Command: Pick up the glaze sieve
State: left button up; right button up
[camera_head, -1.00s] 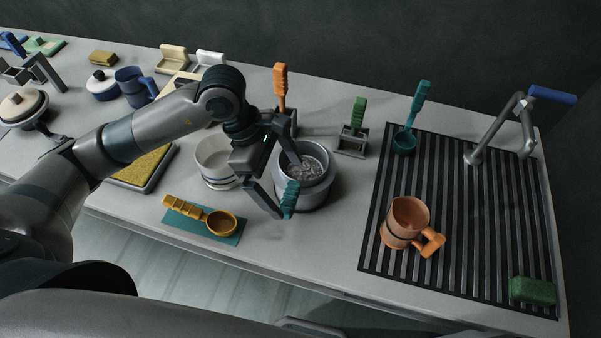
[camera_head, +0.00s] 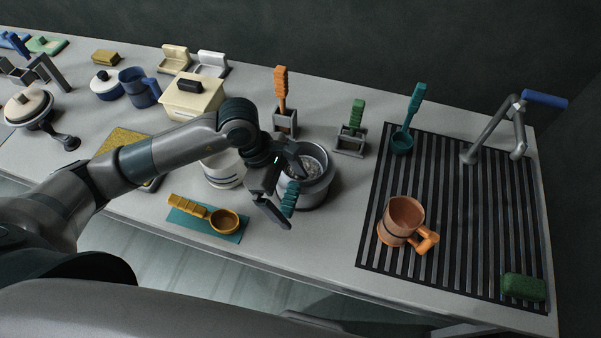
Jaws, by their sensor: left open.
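A teal ribbed handle (camera_head: 289,197) sticks out over the front rim of a grey metal pot (camera_head: 318,188). It seems to belong to the glaze sieve, whose mesh or bowl I cannot make out clearly inside the pot. My left gripper (camera_head: 295,203) is open, with one finger over the pot's rim and the other in front of it. The teal handle shows between the two fingers. I cannot tell whether either finger touches it. My right gripper is not in view.
A white pot (camera_head: 222,172) stands close left, partly behind my left arm. A yellow scoop (camera_head: 224,221) lies on a teal mat (camera_head: 184,221) in front. Upright brushes (camera_head: 281,90) in holders stand behind. A brown jug (camera_head: 402,219) is on the slatted rack (camera_head: 461,215) at right.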

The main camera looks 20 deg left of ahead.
pick_arm(q)
jog(key=c, duration=1.8)
jog(key=shift+r, duration=0.25)
jog(key=shift+c, duration=0.8)
jog(key=shift+w+r+b, duration=0.1)
jog(key=shift+r+b, duration=0.45)
notch_tip(320, 180, up, 2)
jog(key=shift+r+b, duration=0.1)
jog(key=shift+b, duration=0.55)
jog(key=s+d+r+b, duration=0.1)
jog(key=d+r, duration=0.1)
jog(key=d, duration=0.1)
jog(key=s+d+r+b, duration=0.1)
jog(key=s+d+r, duration=0.1)
jog(key=d+r, duration=0.1)
jog(key=s+d+r+b, duration=0.1)
jog(key=d+r+b, duration=0.1)
jog(key=d, duration=0.3)
jog(key=shift+s+r, duration=0.15)
jog(key=shift+s, duration=0.1)
jog(key=shift+a, duration=0.1)
